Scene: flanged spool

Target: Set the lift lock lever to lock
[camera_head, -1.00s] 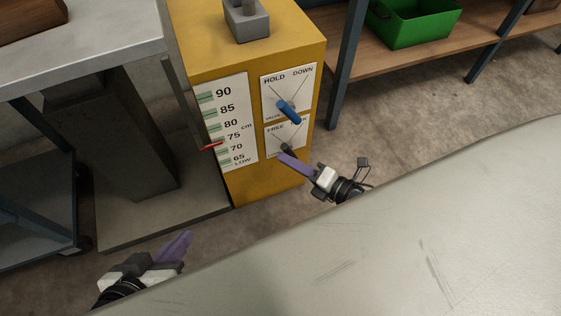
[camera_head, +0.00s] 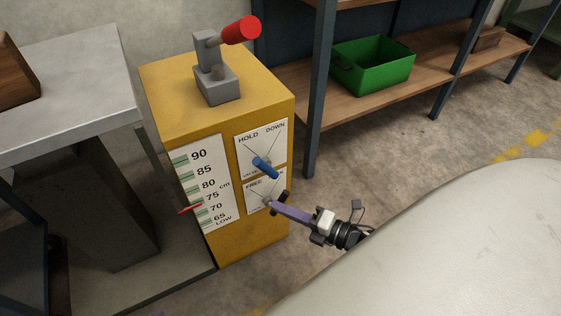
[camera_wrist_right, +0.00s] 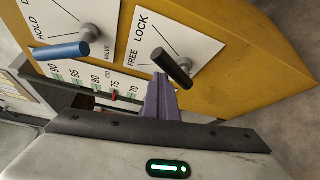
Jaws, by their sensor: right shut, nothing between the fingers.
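The lift lock lever (camera_head: 283,200) is a black handle on a grey hub, on the lower white plate of the yellow box. In the right wrist view the lever (camera_wrist_right: 172,68) slants toward the LOCK label (camera_wrist_right: 142,24), away from FREE. My right gripper (camera_head: 272,206) is shut and empty. Its purple fingertips (camera_wrist_right: 160,82) are right beside the handle, on its left in the wrist view; I cannot tell if they touch. Only a purple sliver of my left gripper (camera_head: 153,314) shows at the bottom edge of the head view.
The blue valve lever (camera_head: 265,167) sits just above, pointing to HOLD. A height scale (camera_head: 207,186) with a red pointer (camera_head: 190,209) is to the left. A red-knobbed lever (camera_head: 240,30) tops the yellow box (camera_head: 165,88). A shelf with a green bin (camera_head: 372,68) stands behind; floor at right is clear.

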